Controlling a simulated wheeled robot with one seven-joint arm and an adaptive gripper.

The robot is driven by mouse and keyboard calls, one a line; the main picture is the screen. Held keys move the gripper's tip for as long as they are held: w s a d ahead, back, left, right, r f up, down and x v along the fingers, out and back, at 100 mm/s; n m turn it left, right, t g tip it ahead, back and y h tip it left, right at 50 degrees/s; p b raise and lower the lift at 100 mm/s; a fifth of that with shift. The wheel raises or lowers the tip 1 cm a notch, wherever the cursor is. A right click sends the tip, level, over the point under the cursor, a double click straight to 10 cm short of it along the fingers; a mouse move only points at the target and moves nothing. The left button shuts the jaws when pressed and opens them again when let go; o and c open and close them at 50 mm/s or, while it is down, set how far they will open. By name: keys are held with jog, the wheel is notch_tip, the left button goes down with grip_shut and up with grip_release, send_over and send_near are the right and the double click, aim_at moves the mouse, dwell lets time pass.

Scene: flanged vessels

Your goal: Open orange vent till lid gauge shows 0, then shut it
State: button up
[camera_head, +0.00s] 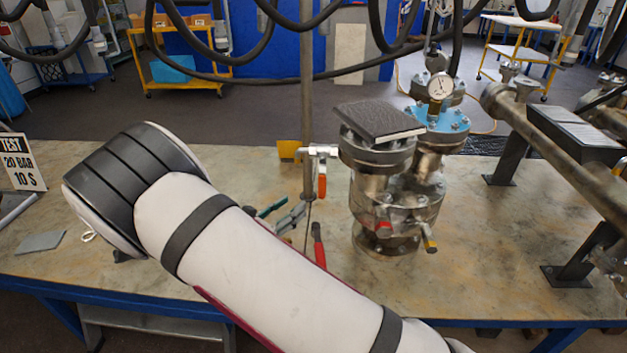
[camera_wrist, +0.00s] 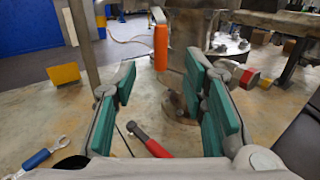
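The orange vent handle (camera_head: 321,187) hangs straight down from a silver valve (camera_head: 320,150) on the left side of the steel vessel (camera_head: 397,205). The lid gauge (camera_head: 440,86) is a white round dial above a blue flange (camera_head: 438,119); its reading is too small to tell. My gripper (camera_wrist: 162,75) is open, with teal pads on both sides. In the wrist view the orange handle (camera_wrist: 161,47) stands upright between and beyond the fingertips, apparently untouched. In the head view my arm hides most of the gripper; a teal pad (camera_head: 272,207) shows left of the handle.
A dark square plate (camera_head: 378,120) tops a flange. A red-handled tool (camera_wrist: 150,140) and blue-ended wrench (camera_wrist: 37,158) lie on the bench. A post (camera_head: 307,100) stands by the valve. Pipework (camera_head: 560,135) is at right.

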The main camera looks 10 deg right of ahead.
aim_at(319, 184)
jog(key=p+x, duration=0.1)
jog(key=x, duration=1.2)
jog(key=shift+w+d, duration=0.2)
jog(key=shift+c, duration=0.5)
grip_shut()
